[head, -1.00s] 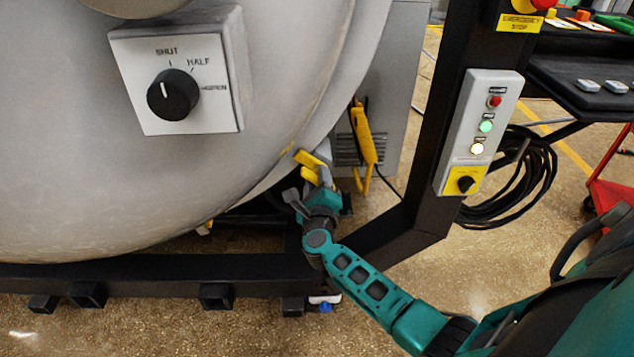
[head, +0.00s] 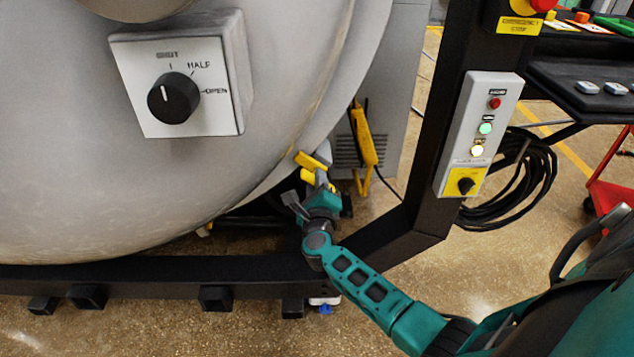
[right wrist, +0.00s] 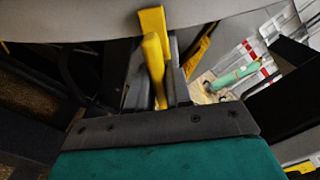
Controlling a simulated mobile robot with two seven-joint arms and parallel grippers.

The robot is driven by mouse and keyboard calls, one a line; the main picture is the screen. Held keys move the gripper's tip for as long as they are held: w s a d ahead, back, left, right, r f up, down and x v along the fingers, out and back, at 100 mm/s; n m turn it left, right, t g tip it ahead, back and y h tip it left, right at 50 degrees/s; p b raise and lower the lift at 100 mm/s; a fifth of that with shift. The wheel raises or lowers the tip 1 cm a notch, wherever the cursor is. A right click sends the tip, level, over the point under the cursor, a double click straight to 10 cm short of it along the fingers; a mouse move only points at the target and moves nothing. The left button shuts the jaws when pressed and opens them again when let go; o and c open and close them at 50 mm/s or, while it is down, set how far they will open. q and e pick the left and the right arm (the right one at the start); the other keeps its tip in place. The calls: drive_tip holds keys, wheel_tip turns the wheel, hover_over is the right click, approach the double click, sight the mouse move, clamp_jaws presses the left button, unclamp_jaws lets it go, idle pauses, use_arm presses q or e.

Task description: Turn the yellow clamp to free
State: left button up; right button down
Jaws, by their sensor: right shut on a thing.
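The yellow clamp (head: 310,160) sits at the lower right rim of the big grey round door (head: 80,190). My right gripper (head: 318,180) reaches it from below and is shut on it. In the right wrist view the yellow clamp (right wrist: 153,55) stands between the dark fingers of my right gripper (right wrist: 158,90), its upper end against the pale door rim. The fingers hide part of the clamp. My left gripper does not show.
A white box with a black knob (head: 173,98) is on the door. A dark post (head: 440,130) with a button panel (head: 480,130) stands to the right. A dark frame beam (head: 150,278) runs below. A yellow handle-like part (head: 363,135) hangs behind the clamp.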

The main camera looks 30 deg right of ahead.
drive_tip(key=n+p, duration=0.2)
drive_tip(key=n, duration=0.2)
drive_tip(key=shift+a, duration=0.1)
drive_tip(key=n+p, duration=0.1)
drive_tip(key=n, duration=0.2)
drive_tip(key=shift+n+p, duration=0.3)
drive_tip(key=shift+p, duration=0.1)
drive_tip(key=shift+n+p, duration=0.3)
drive_tip(key=shift+n, duration=0.6)
drive_tip(key=n+p, duration=0.1)
drive_tip(key=n, duration=0.2)
drive_tip(key=shift+f+n, duration=0.15)
drive_tip(key=shift+n, duration=0.15)
drive_tip(key=shift+n+p, duration=0.4)
drive_tip(key=shift+n, duration=0.8)
drive_tip(key=shift+f+n, duration=0.1)
drive_tip(key=shift+n, duration=1)
